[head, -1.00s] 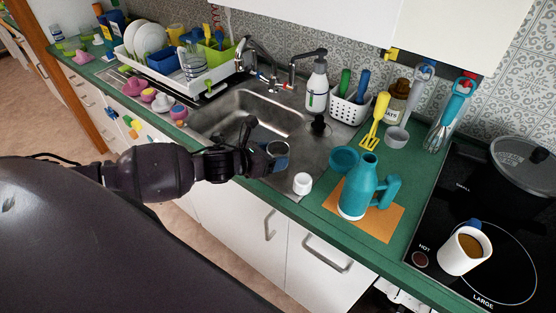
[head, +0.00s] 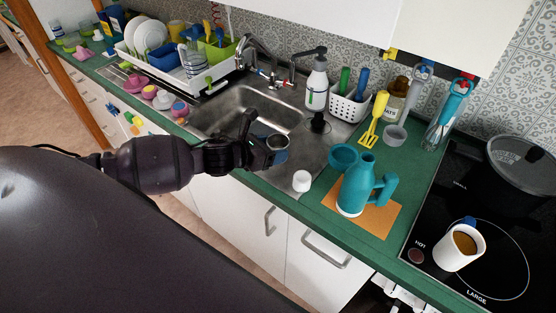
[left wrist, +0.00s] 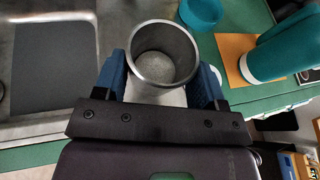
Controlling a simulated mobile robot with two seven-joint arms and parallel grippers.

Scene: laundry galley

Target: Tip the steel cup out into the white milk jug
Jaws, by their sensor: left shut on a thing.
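My left gripper (head: 270,152) is shut on the steel cup (head: 278,142), over the front edge of the sink. In the left wrist view the blue fingers (left wrist: 162,82) press on both sides of the steel cup (left wrist: 165,38). The cup is open toward that camera and its inside looks grey; I cannot tell what it contains. The white jug (head: 452,255) stands upright on the black hob at the far right, with brown liquid inside and a blue part at its rim. The gripper is well to its left. My right gripper is not in view.
A teal flask (head: 354,190) with a handle stands on an orange mat (head: 379,219), between the cup and the jug. A small white cap (head: 301,181) and a teal bowl-like piece (head: 343,156) are near it. A lidded pot (head: 522,170) stands behind the jug.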

